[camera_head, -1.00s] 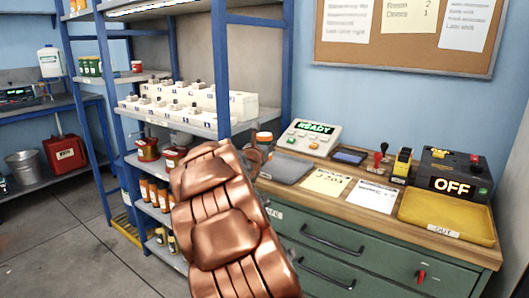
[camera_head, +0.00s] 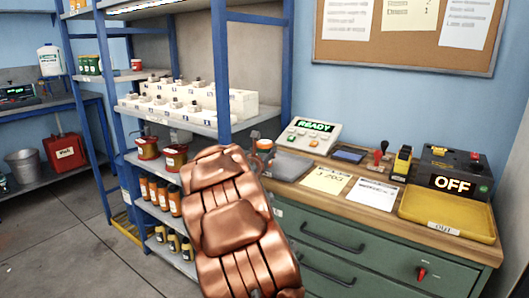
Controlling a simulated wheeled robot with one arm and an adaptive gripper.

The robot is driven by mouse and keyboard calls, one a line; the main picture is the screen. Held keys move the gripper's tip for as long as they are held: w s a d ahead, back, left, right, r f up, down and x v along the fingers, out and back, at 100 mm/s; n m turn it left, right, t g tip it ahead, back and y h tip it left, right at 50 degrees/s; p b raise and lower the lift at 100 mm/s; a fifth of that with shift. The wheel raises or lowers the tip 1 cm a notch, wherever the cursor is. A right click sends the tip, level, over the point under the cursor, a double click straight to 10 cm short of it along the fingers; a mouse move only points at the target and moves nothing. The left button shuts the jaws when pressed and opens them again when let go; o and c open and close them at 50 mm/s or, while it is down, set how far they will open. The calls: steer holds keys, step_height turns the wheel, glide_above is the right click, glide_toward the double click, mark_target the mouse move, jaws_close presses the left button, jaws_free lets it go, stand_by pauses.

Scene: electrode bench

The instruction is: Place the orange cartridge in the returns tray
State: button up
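A small orange-topped item (camera_head: 264,144), which may be the orange cartridge, shows at the left end of the bench, just past the end of my copper arm. A small grey part of my gripper (camera_head: 255,135) shows beside it. The fingers are mostly hidden behind my arm, so I cannot tell whether they hold it. A grey tray (camera_head: 291,166) lies on the bench just right of it. A yellow tray (camera_head: 447,212) marked "OUT" lies at the right front of the bench. I cannot read any label saying returns.
A panel reading READY (camera_head: 313,133), papers (camera_head: 326,179), a red-handled stamp (camera_head: 381,151), a yellow-and-black device (camera_head: 402,160) and a dark box reading OFF (camera_head: 453,172) stand on the bench. A blue-framed shelf (camera_head: 222,75) with orange-labelled jars (camera_head: 160,194) stands close left of my arm.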

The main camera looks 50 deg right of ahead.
steer(key=o, duration=0.4)
steer(key=shift+a+r, duration=0.1)
steer(key=shift+r, duration=0.1)
steer(key=v, duration=1.2)
steer(key=shift+s, duration=0.1)
